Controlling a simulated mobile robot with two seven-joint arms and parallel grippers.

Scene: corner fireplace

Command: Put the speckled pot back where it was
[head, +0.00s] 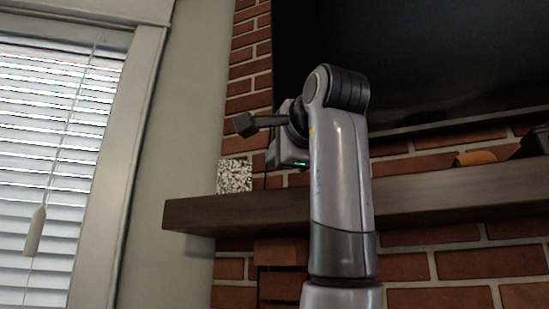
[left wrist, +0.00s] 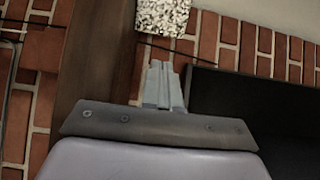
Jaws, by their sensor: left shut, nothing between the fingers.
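The speckled pot (head: 235,176), black and white, stands at the left end of the wooden mantel (head: 420,194). In the left wrist view the pot (left wrist: 163,16) is cut by the top edge, beyond the fingertips. My left gripper (head: 288,152) is to the right of the pot in the head view, in front of the brick wall and above the mantel; its fingers are hard to make out there. In the left wrist view the gripper fingers (left wrist: 160,68) are together, with nothing between them, apart from the pot in the picture. My right gripper is not in view.
A large black screen (head: 430,60) hangs above the mantel. An orange-brown item (head: 476,157) and a dark item (head: 540,142) are on the mantel at right. A window with blinds (head: 50,150) is at left. The mantel between pot and orange-brown item is partly hidden by my arm.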

